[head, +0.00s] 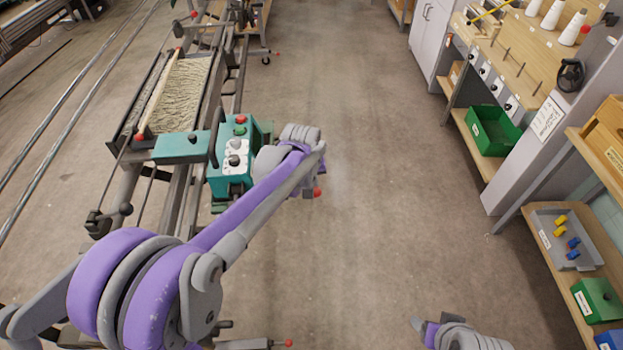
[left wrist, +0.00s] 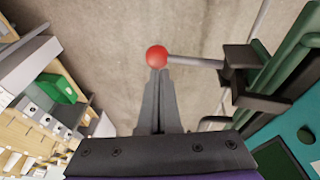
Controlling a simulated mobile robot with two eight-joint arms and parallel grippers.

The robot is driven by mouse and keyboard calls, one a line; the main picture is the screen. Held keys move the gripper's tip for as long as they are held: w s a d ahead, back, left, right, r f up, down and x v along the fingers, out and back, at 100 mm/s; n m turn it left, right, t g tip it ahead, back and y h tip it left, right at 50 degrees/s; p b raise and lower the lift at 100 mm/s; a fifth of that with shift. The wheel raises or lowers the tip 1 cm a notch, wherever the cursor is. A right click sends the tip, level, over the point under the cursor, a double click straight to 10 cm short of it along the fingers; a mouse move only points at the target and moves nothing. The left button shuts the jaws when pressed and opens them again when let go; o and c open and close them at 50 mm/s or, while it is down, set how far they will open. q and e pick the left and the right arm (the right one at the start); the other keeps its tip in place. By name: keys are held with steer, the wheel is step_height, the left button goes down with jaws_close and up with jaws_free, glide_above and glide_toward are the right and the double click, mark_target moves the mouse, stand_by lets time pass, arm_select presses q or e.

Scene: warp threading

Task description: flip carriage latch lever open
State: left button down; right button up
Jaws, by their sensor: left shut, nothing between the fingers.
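The teal carriage (head: 218,182) sits on the rails at left centre, with a white button panel (head: 236,157) on top. A latch lever ending in a red ball (head: 317,192) sticks out on its right side. In the left wrist view, the red ball (left wrist: 157,56) ends a thin grey rod (left wrist: 195,62) running right to a dark bracket (left wrist: 240,75). My left gripper (left wrist: 158,76) is shut and empty, its tips right at the ball; contact is unclear. In the head view my left wrist mostly hides the fingers. My right gripper (head: 420,325) is partly visible at the bottom edge.
A bed of pale yarn (head: 182,92) lies behind the carriage. Another red-tipped lever (head: 289,343) shows at the bottom. Shelves with a green bin (head: 494,130) and a grey tray (head: 566,238) stand along the right. The floor between (head: 390,160) is clear.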

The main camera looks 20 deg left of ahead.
mark_target(316, 190)
arm_select(q)
steer(key=shift+w+d+f+g+y+b, duration=0.1)
steer(key=shift+d+f+g+y+b, duration=0.15)
steer(key=shift+f+y, duration=0.35)
steer(key=shift+d+f+g+y+b, duration=0.15)
steer(key=shift+f+y+b, duration=0.1)
steer(key=shift+f+y, duration=0.35)
step_height(316, 190, down, 2)
steer(key=shift+a+f+m+g+y+b, duration=0.15)
steer(key=shift+m+g+y+b, duration=0.45)
steer(key=shift+y, duration=0.6)
steer(key=shift+a+f+b, duration=0.2)
steer(key=shift+f+b, duration=0.15)
arm_select(e)
steer(key=shift+s+f, duration=0.15)
steer(key=shift+f, duration=1.5)
arm_select(q)
steer(key=shift+f, duration=0.1)
arm_select(e)
steer(key=shift+r, duration=0.1)
